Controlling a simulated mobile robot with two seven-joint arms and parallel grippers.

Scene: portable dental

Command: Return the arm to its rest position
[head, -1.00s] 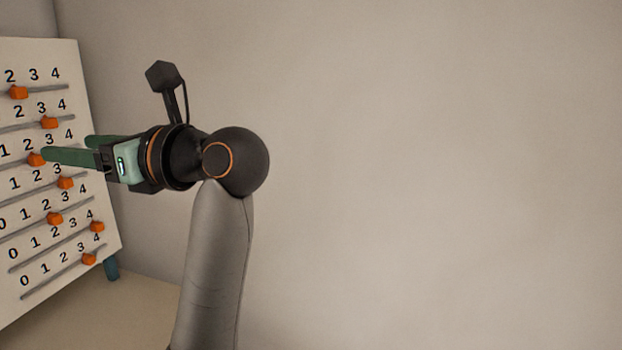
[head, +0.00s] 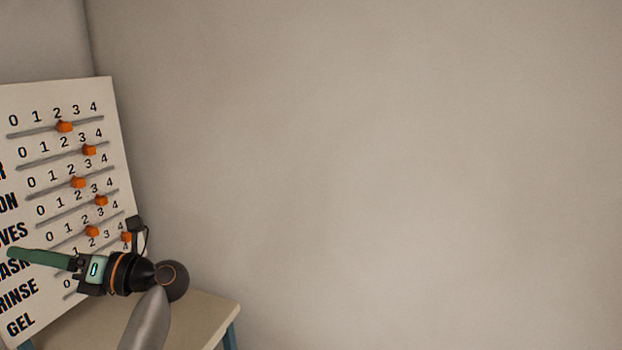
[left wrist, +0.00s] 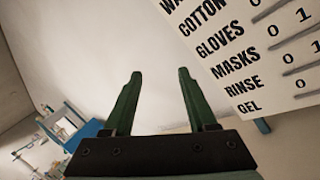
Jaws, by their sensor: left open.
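My left gripper (head: 40,258) is at the lower left of the head view, its green fingers pointing left in front of the lower part of a white slider board (head: 60,200). In the left wrist view its two green fingers (left wrist: 160,100) stand apart with nothing between them. The board also shows at the upper right of the left wrist view (left wrist: 262,72), to the side of the fingers. My arm hides part of the board's lower rows in the head view. My right gripper is in neither view.
The board has several numbered slots with orange sliders (head: 78,182). It stands on a table (head: 205,310) with blue legs in the corner. A bare wall (head: 400,150) fills the right side. A blue object (left wrist: 85,130) and blurred items are at the wrist view's lower left.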

